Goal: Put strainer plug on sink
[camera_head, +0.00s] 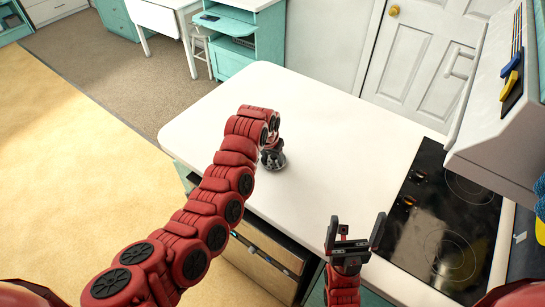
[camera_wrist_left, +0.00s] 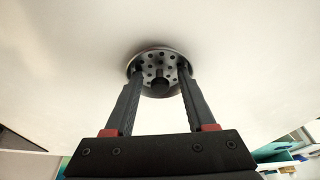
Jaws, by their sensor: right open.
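The strainer plug (camera_wrist_left: 160,57) is a round metal disc with holes and a dark central knob. In the left wrist view it lies against the white countertop. My left gripper (camera_head: 272,158) points down over the counter, and its dark fingers (camera_wrist_left: 161,76) are spread on either side of the knob, with a gap showing between knob and fingers. In the head view the plug is mostly hidden by this gripper. My right gripper (camera_head: 354,238) is open and empty, above the counter's front edge left of the cooktop. The sink is not in view.
The white countertop (camera_head: 330,120) is mostly clear. A black cooktop (camera_head: 445,225) is set in at the right, below a range hood (camera_head: 505,130). A wooden-front drawer or appliance (camera_head: 262,262) is under the counter. A teal desk unit (camera_head: 240,40) and stool (camera_head: 202,50) stand behind.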

